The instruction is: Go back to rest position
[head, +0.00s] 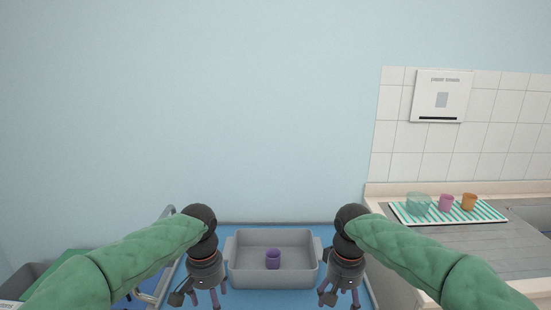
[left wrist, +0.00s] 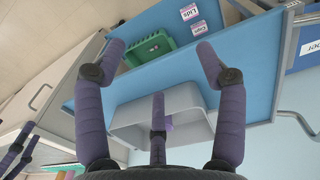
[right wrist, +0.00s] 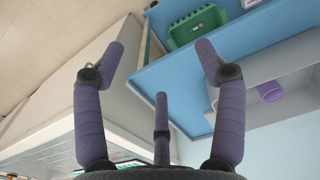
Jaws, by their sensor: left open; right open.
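My left gripper (head: 207,297) hangs just left of the grey tray, with its fingers spread and empty. In the left wrist view its fingers (left wrist: 165,65) are wide apart. My right gripper (head: 340,297) hangs just right of the tray, also spread and empty. In the right wrist view its fingers (right wrist: 160,65) are wide apart. The grey tray (head: 247,237) stands on a blue surface between the grippers. A purple cup (head: 273,259) stands inside it, and it also shows in the right wrist view (right wrist: 271,91).
At right, a striped mat (head: 433,219) on the counter holds a glass bowl (head: 418,203), a pink cup (head: 446,202) and an orange cup (head: 469,202). A metal rail (head: 153,290) is at left.

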